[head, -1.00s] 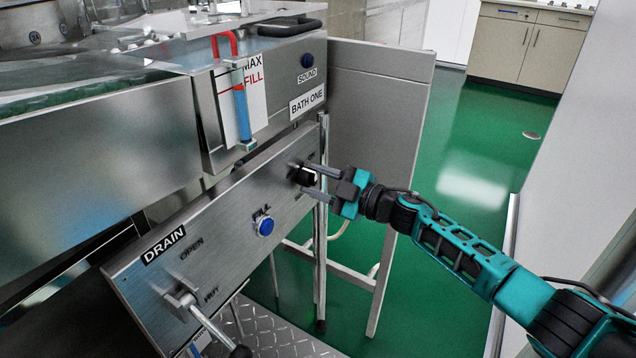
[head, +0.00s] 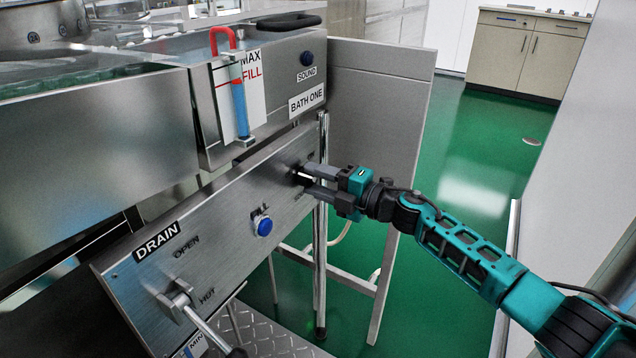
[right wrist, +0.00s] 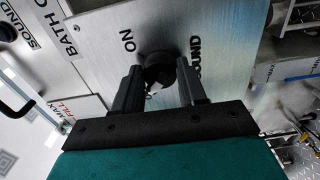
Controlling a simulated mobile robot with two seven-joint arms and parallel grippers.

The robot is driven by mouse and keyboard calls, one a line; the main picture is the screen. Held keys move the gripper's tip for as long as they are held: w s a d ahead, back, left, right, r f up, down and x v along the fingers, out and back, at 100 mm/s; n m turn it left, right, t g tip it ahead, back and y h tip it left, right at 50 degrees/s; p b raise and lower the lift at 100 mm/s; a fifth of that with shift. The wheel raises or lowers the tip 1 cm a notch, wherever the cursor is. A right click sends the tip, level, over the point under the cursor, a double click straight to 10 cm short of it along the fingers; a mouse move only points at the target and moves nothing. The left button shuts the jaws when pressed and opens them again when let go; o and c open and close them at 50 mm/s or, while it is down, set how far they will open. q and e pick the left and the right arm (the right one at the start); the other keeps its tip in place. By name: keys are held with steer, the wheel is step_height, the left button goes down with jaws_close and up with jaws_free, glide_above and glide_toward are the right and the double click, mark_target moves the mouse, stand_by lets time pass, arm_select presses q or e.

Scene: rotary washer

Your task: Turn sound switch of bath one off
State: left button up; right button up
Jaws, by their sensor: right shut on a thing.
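The sound switch of bath one is a black knob (right wrist: 158,68) on the metal front panel. "ON" and a partly covered "SOUND" are lettered beside it in the right wrist view. My right gripper (right wrist: 160,84) has its two dark fingers on either side of the knob, shut on it. In the head view my right gripper (head: 306,177) reaches the panel (head: 225,205) from the right, and its fingers largely hide the knob. The knob's exact setting is unclear. The "BATH ONE" label (head: 307,99) is above. My left gripper is not in view.
A blue fill button (head: 263,225) and a drain lever (head: 205,318) are left of the gripper on the panel. A grey side board (head: 378,130) stands behind. Green floor (head: 465,200) is open to the right.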

stand_by(0.6)
steer(key=o, duration=1)
steer(key=shift+o, duration=0.2)
steer(key=p+v, duration=0.2)
steer(key=v, duration=1.1)
